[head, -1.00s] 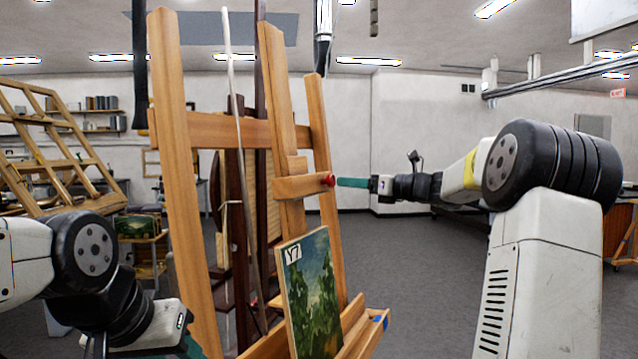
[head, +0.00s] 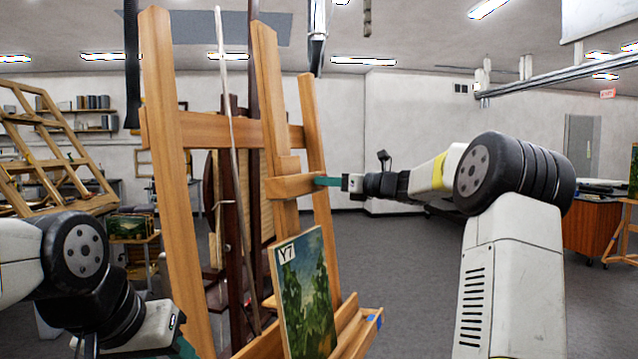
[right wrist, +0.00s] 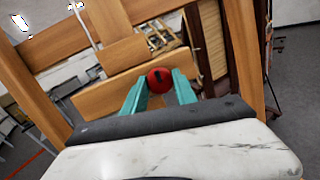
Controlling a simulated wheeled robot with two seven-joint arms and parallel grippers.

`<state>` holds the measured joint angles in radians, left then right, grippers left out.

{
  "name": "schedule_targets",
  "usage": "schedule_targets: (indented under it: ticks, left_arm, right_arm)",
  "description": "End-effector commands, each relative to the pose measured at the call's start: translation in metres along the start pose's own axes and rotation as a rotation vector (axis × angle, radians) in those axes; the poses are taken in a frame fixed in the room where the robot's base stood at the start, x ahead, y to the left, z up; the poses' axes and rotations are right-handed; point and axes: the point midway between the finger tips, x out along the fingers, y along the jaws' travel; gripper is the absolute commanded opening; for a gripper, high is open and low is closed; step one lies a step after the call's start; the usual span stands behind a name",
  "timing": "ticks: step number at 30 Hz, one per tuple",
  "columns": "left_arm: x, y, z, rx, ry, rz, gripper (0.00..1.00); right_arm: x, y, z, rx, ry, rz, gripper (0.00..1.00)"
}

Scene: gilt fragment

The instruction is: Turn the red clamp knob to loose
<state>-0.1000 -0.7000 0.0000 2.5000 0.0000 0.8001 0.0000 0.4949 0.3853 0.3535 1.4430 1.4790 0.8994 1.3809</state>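The red clamp knob (right wrist: 160,79) is on the wooden easel's crosspiece (head: 291,186). In the right wrist view it shows round, with a dark mark on its face. My right gripper (head: 322,181) is level with it, its teal fingers reaching the knob's place. In the right wrist view the fingers (right wrist: 160,82) are apart, one on each side of the knob, with no clear grip on it. In the head view the fingers hide the knob. My left gripper (head: 186,348) shows only as a bit of teal at the bottom edge.
A painting marked Y7 (head: 303,295) stands on the easel's ledge (head: 352,335), below my right gripper. Tall easel posts (head: 172,180) rise at left. A wooden rack (head: 45,150) is farther left. The floor (head: 400,290) right of the easel is clear.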

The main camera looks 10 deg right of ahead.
Motion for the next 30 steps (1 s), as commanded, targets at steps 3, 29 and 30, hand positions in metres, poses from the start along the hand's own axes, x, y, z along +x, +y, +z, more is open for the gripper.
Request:
schedule_targets:
  ticks: [3,29,30]
  left_arm:
    - [0.0,0.0,0.0,0.0,0.0,0.0,0.44]
    - [0.0,0.0,0.0,0.0,0.0,0.0,0.44]
    - [0.0,0.0,0.0,0.0,0.0,0.0,0.44]
  right_arm:
    - [-0.0005,-0.0008,0.0,0.0,0.0,-0.002,0.0]
    - [-0.0008,-0.0044,-0.0003,-0.506,-0.073,0.078,0.0]
    - [-0.0007,-0.0044,-0.0004,-0.543,-0.078,0.085,0.0]
